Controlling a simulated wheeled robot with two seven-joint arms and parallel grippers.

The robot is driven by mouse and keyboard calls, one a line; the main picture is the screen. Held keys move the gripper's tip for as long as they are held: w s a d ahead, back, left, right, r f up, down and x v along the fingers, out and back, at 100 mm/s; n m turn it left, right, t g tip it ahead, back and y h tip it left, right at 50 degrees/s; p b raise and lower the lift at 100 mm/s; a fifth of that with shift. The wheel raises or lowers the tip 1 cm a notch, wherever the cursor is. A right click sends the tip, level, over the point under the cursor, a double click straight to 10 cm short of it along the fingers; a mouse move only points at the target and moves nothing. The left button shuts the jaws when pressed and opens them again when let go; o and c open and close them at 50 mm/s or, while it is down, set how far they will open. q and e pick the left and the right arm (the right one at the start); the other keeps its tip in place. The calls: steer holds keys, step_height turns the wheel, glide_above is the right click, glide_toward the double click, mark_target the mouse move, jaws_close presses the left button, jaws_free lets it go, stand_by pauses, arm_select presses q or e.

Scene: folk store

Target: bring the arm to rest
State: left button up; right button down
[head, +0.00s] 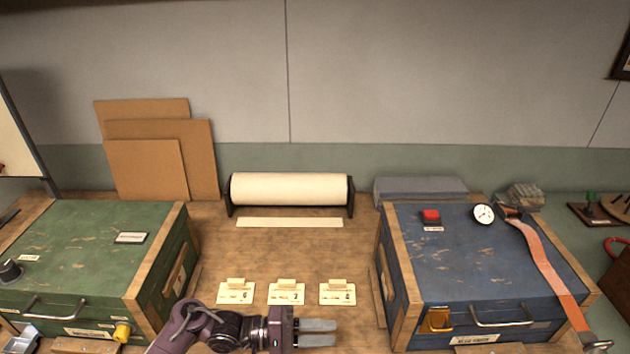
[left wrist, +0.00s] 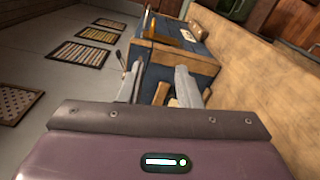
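My left gripper (head: 334,333) is at the bottom middle of the head view, its arm coming in from the lower left. Its fingers point right, toward the blue chest (head: 470,262). In the left wrist view the two fingers (left wrist: 160,76) stand apart with nothing between them, and the blue chest (left wrist: 185,65) shows beyond them. The gripper is in front of three small cards (head: 287,294) on the wooden table and appears apart from them. My right gripper is not in view.
A green chest (head: 85,245) stands at the left. A paper roll (head: 290,189) in a black holder and brown boards (head: 165,160) are at the back. An orange strap (head: 545,262) lies over the blue chest. The table between the chests is mostly clear.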

arm_select(q)
steer(key=a+f+m+t+y, duration=0.2)
steer(key=a+m+t+y, duration=0.2)
steer(key=a+t+y, duration=0.65)
steer(key=s+a+r+g+y, duration=0.4)
steer(key=s+a+g+y, duration=0.5)
steer(key=s, duration=0.5)
step_height(320, 180, down, 32)
steer(key=s+h+b, duration=0.1)
steer(key=h+b, duration=0.1)
steer(key=s+a+f, duration=0.2)
steer(key=s+f, duration=0.8)
steer(key=s+a+f+b, duration=0.1)
steer(key=s+a+f, duration=0.1)
steer(key=s+f, duration=0.8)
steer(key=shift+m+g+b, duration=0.3)
steer(key=shift+m+g, duration=0.1)
steer(key=shift+g, duration=0.05)
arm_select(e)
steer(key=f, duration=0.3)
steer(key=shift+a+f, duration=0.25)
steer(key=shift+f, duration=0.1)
